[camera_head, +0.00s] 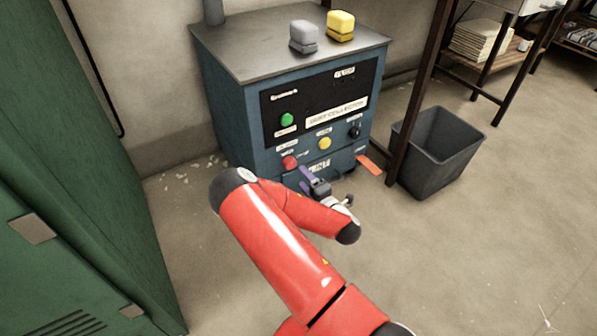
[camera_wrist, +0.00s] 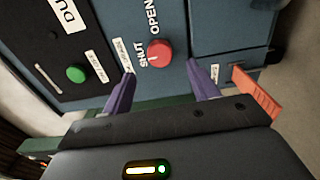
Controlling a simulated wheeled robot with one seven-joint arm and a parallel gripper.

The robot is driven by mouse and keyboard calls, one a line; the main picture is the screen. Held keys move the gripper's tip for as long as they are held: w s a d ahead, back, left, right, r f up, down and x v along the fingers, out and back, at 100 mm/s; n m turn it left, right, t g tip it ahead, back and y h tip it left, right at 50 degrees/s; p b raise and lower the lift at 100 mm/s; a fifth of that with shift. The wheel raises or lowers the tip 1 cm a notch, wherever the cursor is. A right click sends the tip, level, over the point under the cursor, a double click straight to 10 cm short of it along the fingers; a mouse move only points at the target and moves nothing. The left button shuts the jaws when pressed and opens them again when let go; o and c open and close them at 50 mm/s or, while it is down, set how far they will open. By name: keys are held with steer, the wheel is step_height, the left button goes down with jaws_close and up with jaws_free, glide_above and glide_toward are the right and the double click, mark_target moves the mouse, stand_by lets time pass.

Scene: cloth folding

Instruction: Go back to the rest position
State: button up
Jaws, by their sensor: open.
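My gripper (camera_wrist: 162,82) is open and empty in the wrist view, its two purple fingers spread apart. A red knob (camera_wrist: 159,53) on the blue cabinet lies beyond and between the fingertips, with the words SHUT and OPEN beside it. In the head view my gripper (camera_head: 311,180) is in front of the lower part of the blue cabinet (camera_head: 225,120), just right of and below the red knob (camera_head: 289,162). My red arm reaches forward from the bottom of the picture, bent at the elbow. I cannot tell whether the fingers touch the panel.
A grey block (camera_head: 303,37) and a yellow block (camera_head: 340,25) sit on the cabinet top. An orange handle (camera_head: 369,165) sticks out at its lower right. A dark bin (camera_head: 437,150) stands right, a green cabinet (camera_head: 75,170) left. The floor (camera_head: 480,240) at right is clear.

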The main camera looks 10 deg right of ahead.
steer(key=shift+v, duration=0.8)
steer(key=w+d+r+m+g+h+p, duration=0.1)
steer(key=w+d+r+m+h+p, duration=0.1)
steer(key=d+r+m+h, duration=0.25)
steer(key=w+d+r+m+g+h+p, duration=0.1)
steer(key=w+r+m+h, duration=0.15)
steer(key=r+m, duration=0.35)
steer(key=s+r+m+g+h+p, duration=0.1)
steer(key=s+r+m+g+p, duration=0.25)
steer(key=r+m, duration=0.45)
steer(key=s+a+r+m+g+y+p, duration=0.25)
steer(key=s+a+r, duration=0.25)
steer(key=s+r, duration=0.85)
steer(key=s+a+r+g+p, duration=0.1)
steer(key=s+r, duration=0.3)
steer(key=s, duration=0.4)
steer(key=s+a+r+g+p, duration=0.1)
steer(key=s+r, duration=0.3)
steer(key=s, duration=0.5)
steer(key=shift+s+a+m+g, duration=0.3)
steer(key=shift+a+m+g, duration=0.1)
steer(key=shift+a+g, duration=0.35)
